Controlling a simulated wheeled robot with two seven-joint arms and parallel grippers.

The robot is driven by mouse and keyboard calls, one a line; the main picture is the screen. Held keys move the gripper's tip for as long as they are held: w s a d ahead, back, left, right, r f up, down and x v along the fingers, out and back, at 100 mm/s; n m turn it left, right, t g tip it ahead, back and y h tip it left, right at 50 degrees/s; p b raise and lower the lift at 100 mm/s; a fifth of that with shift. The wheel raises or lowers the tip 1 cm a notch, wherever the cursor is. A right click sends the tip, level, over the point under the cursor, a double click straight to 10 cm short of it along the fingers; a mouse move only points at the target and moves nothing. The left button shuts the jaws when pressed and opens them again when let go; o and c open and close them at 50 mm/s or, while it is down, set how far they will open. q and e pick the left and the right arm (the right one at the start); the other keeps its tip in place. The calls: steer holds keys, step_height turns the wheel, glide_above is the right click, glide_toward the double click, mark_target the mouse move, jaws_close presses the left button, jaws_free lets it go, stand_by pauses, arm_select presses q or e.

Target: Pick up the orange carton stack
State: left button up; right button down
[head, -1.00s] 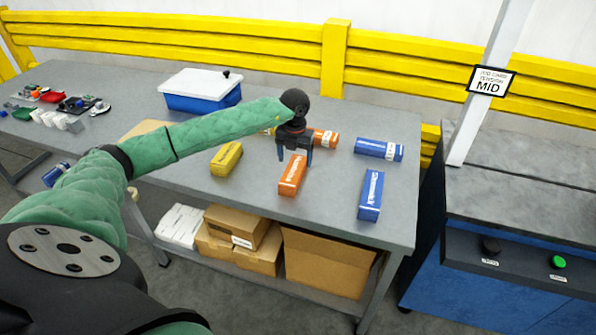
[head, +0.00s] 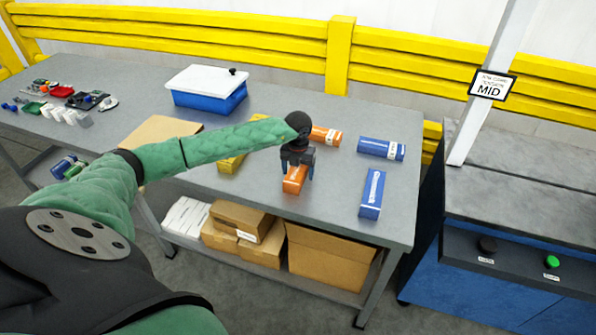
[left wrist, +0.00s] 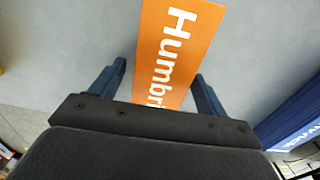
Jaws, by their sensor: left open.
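The near orange carton stack (head: 293,184) lies on the grey table, partly hidden under my left gripper (head: 297,173). In the left wrist view the orange stack (left wrist: 172,55) with white lettering runs between the two open blue fingers of the left gripper (left wrist: 158,85). There is a gap on each side, and no finger visibly touches it. A second orange stack (head: 326,136) lies farther back, behind the gripper. My right gripper is not in view.
Blue stacks lie to the right, one near (head: 372,193) and one farther back (head: 381,149). A yellow stack (head: 231,163) is partly behind my left arm. A blue bin with a white lid (head: 206,88) stands at the back. A yellow rail runs behind the table (head: 335,215).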

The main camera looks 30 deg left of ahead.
arm_select(q)
steer(key=shift+f, duration=0.1)
steer(key=c, duration=0.9)
steer(key=shift+c, duration=1.4)
